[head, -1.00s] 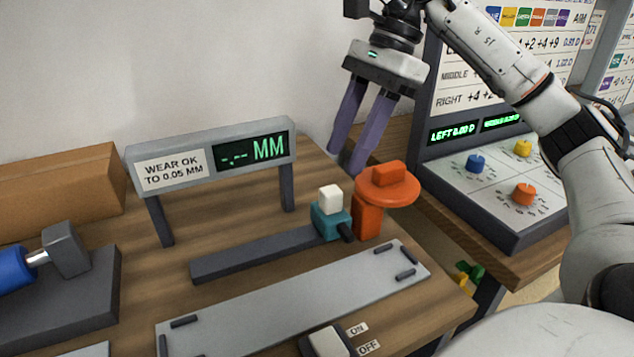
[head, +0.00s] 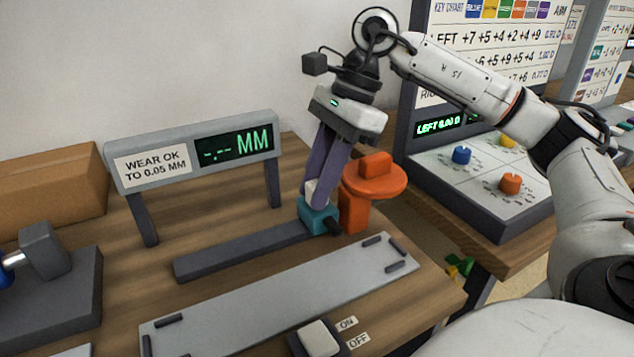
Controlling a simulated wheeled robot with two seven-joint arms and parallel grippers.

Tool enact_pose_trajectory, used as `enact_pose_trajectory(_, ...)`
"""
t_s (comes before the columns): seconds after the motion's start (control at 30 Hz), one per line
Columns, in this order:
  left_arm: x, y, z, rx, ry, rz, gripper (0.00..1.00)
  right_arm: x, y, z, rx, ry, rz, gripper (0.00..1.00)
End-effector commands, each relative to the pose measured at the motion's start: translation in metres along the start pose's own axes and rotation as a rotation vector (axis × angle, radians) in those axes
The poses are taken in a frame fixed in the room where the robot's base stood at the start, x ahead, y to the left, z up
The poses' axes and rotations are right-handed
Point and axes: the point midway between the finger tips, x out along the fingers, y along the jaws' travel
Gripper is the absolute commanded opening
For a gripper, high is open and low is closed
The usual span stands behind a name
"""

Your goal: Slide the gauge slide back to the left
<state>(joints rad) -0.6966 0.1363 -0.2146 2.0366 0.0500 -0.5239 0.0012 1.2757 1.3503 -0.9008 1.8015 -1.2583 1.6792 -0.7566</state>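The gauge slide is a teal block (head: 319,219) with a white knob (head: 312,188) on top. It sits at the right end of a dark rail (head: 240,251), beside an orange post with a round orange top (head: 374,182). My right gripper (head: 316,197) points down with its purple fingers at the white knob. The fingers look close together around the knob, which they partly hide; whether they grip it I cannot tell. My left gripper is out of view.
A gauge display (head: 192,152) on two legs stands behind the rail and reads dashes with MM. A grey plate (head: 275,295) and a rocker switch (head: 319,339) lie in front. A control panel (head: 480,180) stands at the right. The rail's left part is clear.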

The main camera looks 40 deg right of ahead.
Motion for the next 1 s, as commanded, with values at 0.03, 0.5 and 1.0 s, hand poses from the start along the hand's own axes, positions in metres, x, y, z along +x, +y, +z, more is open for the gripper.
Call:
enact_pose_trajectory(0.03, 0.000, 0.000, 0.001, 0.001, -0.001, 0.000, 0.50, 0.000, 0.000, 0.000, 0.000, 0.000, 0.000, 0.10)
enact_pose_trajectory(0.5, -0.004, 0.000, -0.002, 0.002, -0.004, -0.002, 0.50, 0.006, 0.001, 0.021, -0.006, -0.003, 0.003, 0.00)
enact_pose_trajectory(1.0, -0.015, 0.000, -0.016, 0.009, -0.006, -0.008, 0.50, 0.054, 0.002, 0.137, 0.003, -0.005, -0.001, 0.00)
